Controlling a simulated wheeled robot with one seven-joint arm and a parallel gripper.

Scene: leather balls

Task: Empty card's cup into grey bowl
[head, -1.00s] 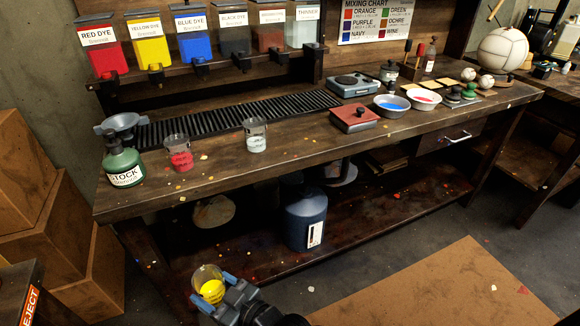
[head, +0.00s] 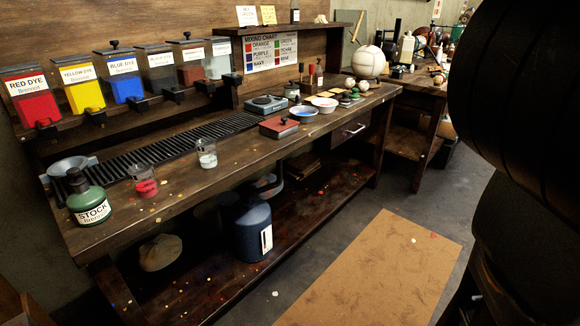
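A grey bowl (head: 68,168) with a side handle sits at the left end of the bench, behind the green stock bottle (head: 88,200). A clear cup with red contents (head: 144,183) stands right of the bottle. A clear cup with whitish contents (head: 207,154) stands further right. My gripper and the cup with yellow contents seen earlier are out of view. Large dark parts of my arm fill the right side.
Dye bins (head: 80,90) hang above a black slatted rack (head: 170,148). A blue jug (head: 252,232) stands below. A brown mat (head: 375,270) lies on the floor.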

